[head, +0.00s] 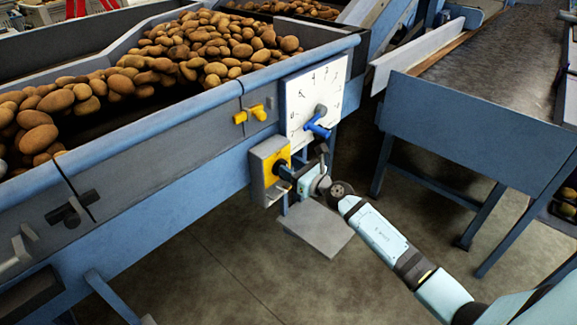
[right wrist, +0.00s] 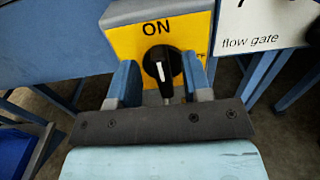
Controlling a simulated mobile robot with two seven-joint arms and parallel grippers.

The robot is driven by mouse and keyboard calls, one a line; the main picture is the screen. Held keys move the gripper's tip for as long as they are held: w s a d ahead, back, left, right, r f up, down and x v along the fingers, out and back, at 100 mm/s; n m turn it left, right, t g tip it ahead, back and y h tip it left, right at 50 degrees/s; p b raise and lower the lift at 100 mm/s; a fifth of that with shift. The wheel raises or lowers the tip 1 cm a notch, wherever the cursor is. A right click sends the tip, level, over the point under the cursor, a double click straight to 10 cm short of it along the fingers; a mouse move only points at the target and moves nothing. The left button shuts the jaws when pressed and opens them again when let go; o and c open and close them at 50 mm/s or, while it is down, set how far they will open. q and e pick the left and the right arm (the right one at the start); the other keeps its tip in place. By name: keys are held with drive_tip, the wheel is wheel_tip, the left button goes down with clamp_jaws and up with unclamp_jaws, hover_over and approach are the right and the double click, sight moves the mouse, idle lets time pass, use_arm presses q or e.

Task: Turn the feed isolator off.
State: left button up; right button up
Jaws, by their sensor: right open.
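The feed isolator is a grey box with a yellow front plate (head: 268,163) on the side of the blue hopper; the yellow plate (right wrist: 190,27) also shows in the right wrist view. Its black knob (right wrist: 162,66) has a white mark pointing up towards the word ON. Another label to the right of the knob is mostly hidden. My right gripper (right wrist: 161,80) is open, with one finger on each side of the knob and gaps showing. In the head view my right gripper (head: 296,172) is at the isolator and hides most of the knob. My left gripper is not in view.
A white flow gate dial (head: 300,105) with a blue handle (head: 318,128) is just up and right of the isolator. A grey plate (head: 318,228) is below my right wrist. The hopper (head: 150,125) holds potatoes. A blue-framed conveyor (head: 470,115) stands right, with open floor between.

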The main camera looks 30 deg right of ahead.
drive_tip(key=shift+w+a, duration=0.25)
drive_tip(key=shift+w, duration=0.35)
clamp_jaws()
